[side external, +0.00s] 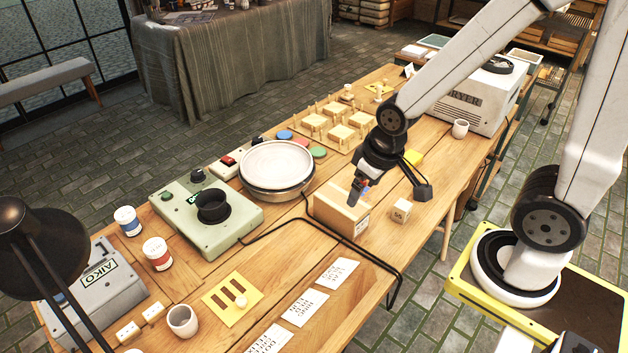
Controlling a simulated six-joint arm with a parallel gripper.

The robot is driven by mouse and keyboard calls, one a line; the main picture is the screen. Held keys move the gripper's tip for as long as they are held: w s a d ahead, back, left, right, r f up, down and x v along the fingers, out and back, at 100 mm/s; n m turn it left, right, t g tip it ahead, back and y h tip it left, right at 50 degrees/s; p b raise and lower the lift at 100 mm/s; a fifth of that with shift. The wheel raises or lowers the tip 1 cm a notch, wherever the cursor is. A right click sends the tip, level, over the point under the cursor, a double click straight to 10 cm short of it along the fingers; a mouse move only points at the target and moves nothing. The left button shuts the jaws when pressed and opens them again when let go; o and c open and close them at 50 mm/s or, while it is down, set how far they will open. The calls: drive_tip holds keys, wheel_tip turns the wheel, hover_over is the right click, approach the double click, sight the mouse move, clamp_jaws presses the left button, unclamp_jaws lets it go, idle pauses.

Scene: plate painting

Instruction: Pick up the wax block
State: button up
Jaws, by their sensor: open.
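A small pale cream cube (400,211) with dark marking on one face sits on the wooden table (440,212) near its right edge. It looks most like the wax block, though I cannot be sure. My gripper (390,192) is above the table, its two dark fingers spread wide and apparently empty. It appears slightly above and behind the cube, apart from it. A yellow block (414,157) lies behind my gripper and is partly hidden by it.
A pale wooden box (335,213) with a label stands left of the cube, partly behind one finger. A round white-topped turntable (277,165) is further left. A black cable (385,272) crosses the table in front. Wooden stands (340,133) and a white dryer (470,105) are behind.

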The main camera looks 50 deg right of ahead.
drive_tip(key=n+g+h, duration=0.4)
drive_tip(key=n+h, duration=1)
drive_tip(key=n, duration=0.3)
approach(406, 160)
drive_tip(key=x, duration=0.3)
drive_tip(key=shift+d, duration=0.15)
drive_tip(key=shift+y, duration=0.3)
drive_tip(key=shift+x, duration=3.85)
drive_tip(key=shift+r, duration=0.1)
drive_tip(key=c, duration=1.1)
drive_tip(key=shift+c, duration=0.2)
